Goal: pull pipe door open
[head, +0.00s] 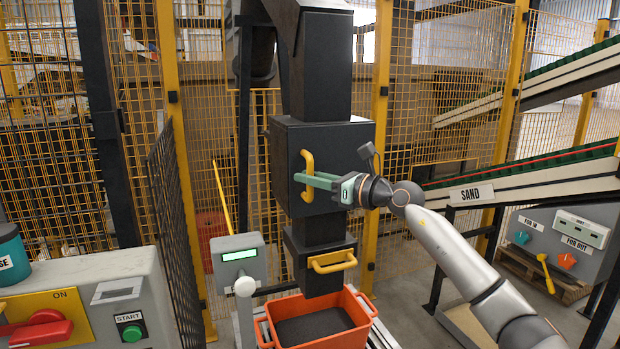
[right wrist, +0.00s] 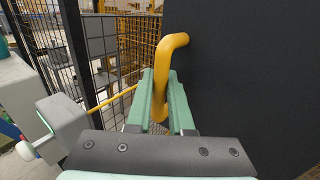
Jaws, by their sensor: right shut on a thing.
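The pipe door (head: 286,150) is a dark panel on the box of a black vertical pipe. It carries a yellow upright handle (head: 306,160). My right gripper (head: 302,181) reaches in from the right, its green fingers at the lower part of this handle. In the right wrist view the fingers (right wrist: 163,95) are shut on the yellow handle (right wrist: 172,55), one on each side. The dark panel (right wrist: 240,80) fills the right of that view. I cannot tell whether the door stands ajar. My left gripper does not show.
Below, a lower pipe section has another yellow handle (head: 332,262). An orange bin (head: 350,336) with dark material stands underneath. A grey post with a green display (head: 240,256) and a control panel (head: 100,275) stand left. Yellow mesh fencing surrounds the pipe. A SAND conveyor (head: 520,182) is at right.

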